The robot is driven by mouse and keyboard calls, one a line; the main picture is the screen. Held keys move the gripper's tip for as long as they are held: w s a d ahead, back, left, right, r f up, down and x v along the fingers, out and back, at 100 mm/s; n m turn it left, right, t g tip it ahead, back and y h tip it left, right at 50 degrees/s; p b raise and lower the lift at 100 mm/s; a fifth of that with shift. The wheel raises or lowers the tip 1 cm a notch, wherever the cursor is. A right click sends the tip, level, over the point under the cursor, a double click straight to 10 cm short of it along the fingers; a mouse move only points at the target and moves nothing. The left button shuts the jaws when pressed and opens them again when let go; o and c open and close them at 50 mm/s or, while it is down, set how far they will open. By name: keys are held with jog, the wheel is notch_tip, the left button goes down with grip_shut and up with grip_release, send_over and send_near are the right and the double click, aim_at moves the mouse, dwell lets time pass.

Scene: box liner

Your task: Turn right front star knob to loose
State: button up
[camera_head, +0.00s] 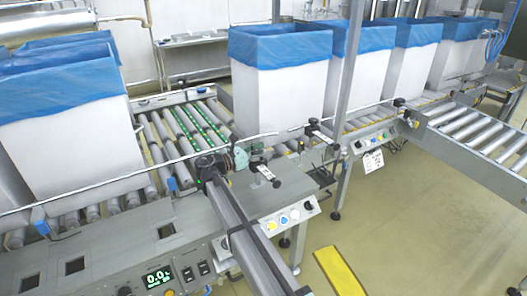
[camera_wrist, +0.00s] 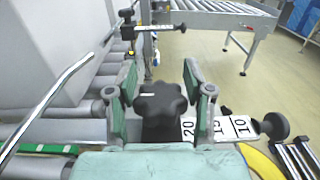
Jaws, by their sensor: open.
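In the wrist view a black star knob (camera_wrist: 160,104) with a white line on its top stands between the two fingers of my gripper (camera_wrist: 159,88). The fingers are open, one on each side of the knob, with a visible gap at the right; contact at the left cannot be told. A white scale plate (camera_wrist: 216,129) marked 20, 15, 10 lies to the right of the knob. In the head view my gripper (camera_head: 240,158) is at the conveyor's side rail, and the knob there is mostly hidden by my arm.
White boxes with blue liners stand on the conveyor, one (camera_head: 281,80) just behind my gripper. A bent metal rod (camera_wrist: 50,98) lies left in the wrist view. A second black knob (camera_wrist: 275,126) is at the right. A control panel (camera_head: 160,279) is in front.

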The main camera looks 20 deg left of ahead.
jog(key=shift+w+d, duration=0.2)
jog(key=shift+w, duration=0.1)
jog(key=shift+c, duration=0.4)
jog(key=c, duration=0.9)
grip_shut()
